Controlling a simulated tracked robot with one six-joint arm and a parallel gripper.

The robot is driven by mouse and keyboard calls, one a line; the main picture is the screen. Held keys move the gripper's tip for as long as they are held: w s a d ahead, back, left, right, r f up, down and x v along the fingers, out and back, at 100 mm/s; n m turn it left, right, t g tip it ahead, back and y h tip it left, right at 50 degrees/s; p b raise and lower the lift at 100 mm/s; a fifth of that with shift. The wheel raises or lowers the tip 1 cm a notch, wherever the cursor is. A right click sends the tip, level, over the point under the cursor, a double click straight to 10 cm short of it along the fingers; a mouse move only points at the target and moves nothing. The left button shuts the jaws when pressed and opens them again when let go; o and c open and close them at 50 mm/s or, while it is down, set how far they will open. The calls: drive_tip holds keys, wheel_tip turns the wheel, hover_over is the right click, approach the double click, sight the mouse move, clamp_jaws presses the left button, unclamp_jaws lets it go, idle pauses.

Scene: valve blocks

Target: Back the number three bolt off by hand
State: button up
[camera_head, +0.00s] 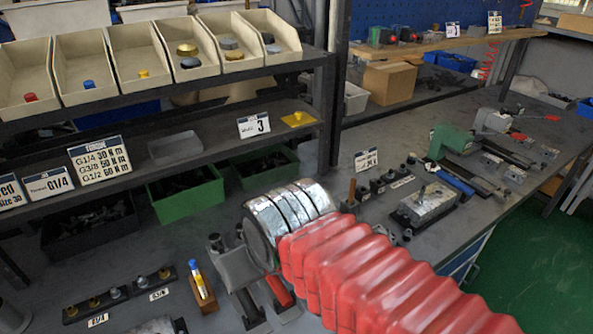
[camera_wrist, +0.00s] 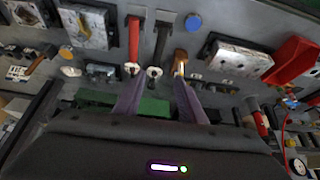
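My arm's red sleeve and silver wrist cover the middle of the head view, and my fingertips are hidden there. In the wrist view my gripper (camera_wrist: 160,82) shows two purple-grey fingers spread apart, with nothing held between them. A pale metal valve block (camera_wrist: 240,57) lies beyond and right of the fingers, and another block (camera_wrist: 88,25) lies to the upper left. In the head view a grey block (camera_head: 425,204) sits on the right bench, and part of another block (camera_head: 157,326) shows at the bottom edge. I cannot tell which bolt is number three.
Red-handled (camera_wrist: 133,35) and dark-handled tools lie just past the fingers. A bolt rack (camera_head: 118,293) and a wooden holder (camera_head: 203,293) stand left of my wrist. Shelves with parts bins (camera_head: 140,50) rise behind. Green trays (camera_head: 187,190) sit below.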

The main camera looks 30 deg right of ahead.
drive_tip(key=w+d+r+m+g, duration=0.1)
drive_tip(key=w+d+r+g, duration=0.1)
drive_tip(key=w+d, duration=0.55)
drive_tip(key=w+d+r+m+g, duration=0.1)
drive_tip(key=w+d, duration=0.3)
drive_tip(key=w, duration=0.6)
drive_tip(key=w+d+f+g, duration=0.1)
drive_tip(key=w+d+f, duration=0.4)
drive_tip(key=d, duration=0.3)
drive_tip(key=w+d+f+m+g, duration=0.1)
drive_tip(key=w+d+f, duration=0.4)
drive_tip(key=d, duration=0.4)
drive_tip(key=shift+w+g, duration=0.3)
drive_tip(key=shift+w, duration=0.1)
drive_tip(key=shift+d+f, duration=0.1)
drive_tip(key=shift+f, duration=0.05)
wheel_tip(320, 180, down, 14)
drive_tip(key=shift+r, duration=0.2)
